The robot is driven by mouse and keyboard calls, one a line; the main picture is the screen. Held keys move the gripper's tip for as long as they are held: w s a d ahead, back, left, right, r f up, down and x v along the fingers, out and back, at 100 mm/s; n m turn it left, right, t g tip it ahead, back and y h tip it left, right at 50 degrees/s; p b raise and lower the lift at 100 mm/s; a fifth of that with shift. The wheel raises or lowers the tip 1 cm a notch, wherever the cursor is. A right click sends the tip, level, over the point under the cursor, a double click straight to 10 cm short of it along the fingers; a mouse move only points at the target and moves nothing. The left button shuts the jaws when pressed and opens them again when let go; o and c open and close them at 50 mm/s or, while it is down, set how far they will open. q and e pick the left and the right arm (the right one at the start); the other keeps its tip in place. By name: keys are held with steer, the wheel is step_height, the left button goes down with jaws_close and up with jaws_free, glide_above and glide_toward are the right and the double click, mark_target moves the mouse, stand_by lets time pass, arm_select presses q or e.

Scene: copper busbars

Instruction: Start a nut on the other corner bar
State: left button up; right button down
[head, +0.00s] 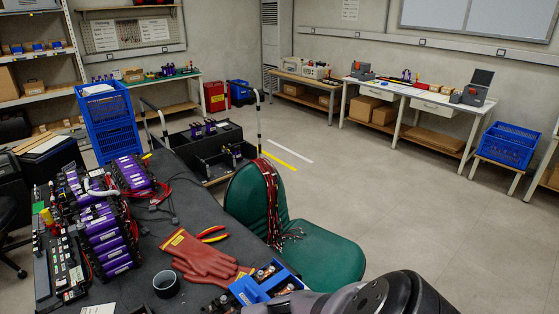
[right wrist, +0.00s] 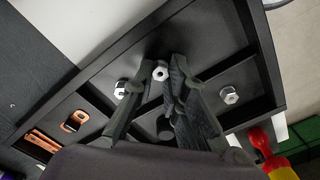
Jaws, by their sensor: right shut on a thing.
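In the right wrist view my right gripper (right wrist: 163,70) points down over a black divided tray (right wrist: 85,82). Its fingers are shut on a small silver hex nut (right wrist: 160,73), whose hole faces the camera. Two more nuts lie in the tray, one left of the fingers (right wrist: 120,89) and one to the right (right wrist: 229,95). Copper pieces (right wrist: 75,121) lie in compartments at lower left. In the head view, purple battery modules (head: 108,240) stand on the left of the dark table. The corner bars cannot be made out. My left gripper is not in view.
Red gloves (head: 205,258), red-handled pliers (head: 212,234), a black cup (head: 166,284) and a blue bin (head: 250,291) are on the table. A green chair (head: 300,240) stands at its right edge. A red-and-yellow handle (right wrist: 274,158) is beside the black tray.

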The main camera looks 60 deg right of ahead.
steer(key=shift+r+p, duration=2.45)
steer(key=shift+p, duration=0.05)
steer(key=shift+f, duration=0.1)
